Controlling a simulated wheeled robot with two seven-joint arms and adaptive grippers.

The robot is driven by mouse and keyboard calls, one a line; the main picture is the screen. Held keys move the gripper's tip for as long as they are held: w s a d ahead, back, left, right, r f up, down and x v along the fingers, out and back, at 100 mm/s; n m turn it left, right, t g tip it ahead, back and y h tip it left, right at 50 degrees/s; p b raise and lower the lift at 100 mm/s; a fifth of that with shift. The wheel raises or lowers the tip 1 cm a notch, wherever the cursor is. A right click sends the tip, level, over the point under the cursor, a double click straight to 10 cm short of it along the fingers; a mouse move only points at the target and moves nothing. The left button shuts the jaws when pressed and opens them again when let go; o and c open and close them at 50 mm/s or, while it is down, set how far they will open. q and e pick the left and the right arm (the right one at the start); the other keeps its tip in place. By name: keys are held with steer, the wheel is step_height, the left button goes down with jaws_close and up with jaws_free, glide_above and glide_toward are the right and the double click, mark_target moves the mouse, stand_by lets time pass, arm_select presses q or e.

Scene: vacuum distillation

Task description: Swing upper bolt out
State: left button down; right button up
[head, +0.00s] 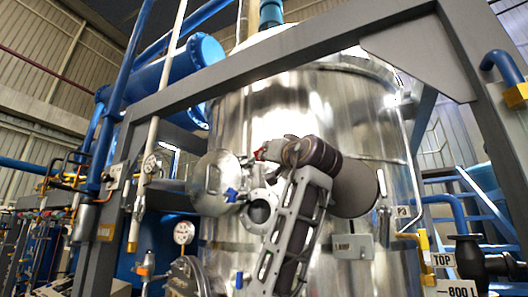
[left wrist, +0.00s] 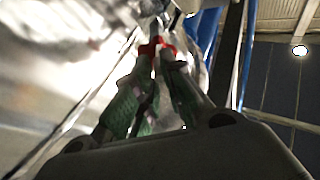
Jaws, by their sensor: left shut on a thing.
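The upper bolt has a red handle (head: 258,154) and sits at the top of a small round port (head: 260,208) on the steel tank. In the left wrist view the red handle (left wrist: 155,46) is between my fingertips. My left gripper (head: 266,152) reaches it from the right and is shut on it. The gripper's fingers (left wrist: 155,62) look green-grey and converge on the red part. The bolt's shank is mostly hidden by the gripper. A round steel cover (head: 212,178) is beside the port on its left. My right gripper is in neither view.
The large steel tank (head: 345,110) fills the middle. A grey frame beam (head: 240,72) crosses above it. A blue fitting (head: 231,195) is near the cover's lower right. A pressure gauge (head: 184,232) and pipes stand at the left. A plate (head: 352,246) is on the tank's lower right.

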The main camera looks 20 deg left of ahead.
arm_select(q)
steer(key=shift+w+d+n+g+y, duration=0.3)
steer(key=shift+g+y, duration=0.1)
steer(key=shift+g, duration=0.2)
steer(key=c, duration=1.5)
jaws_free()
steer(key=v, duration=1.2)
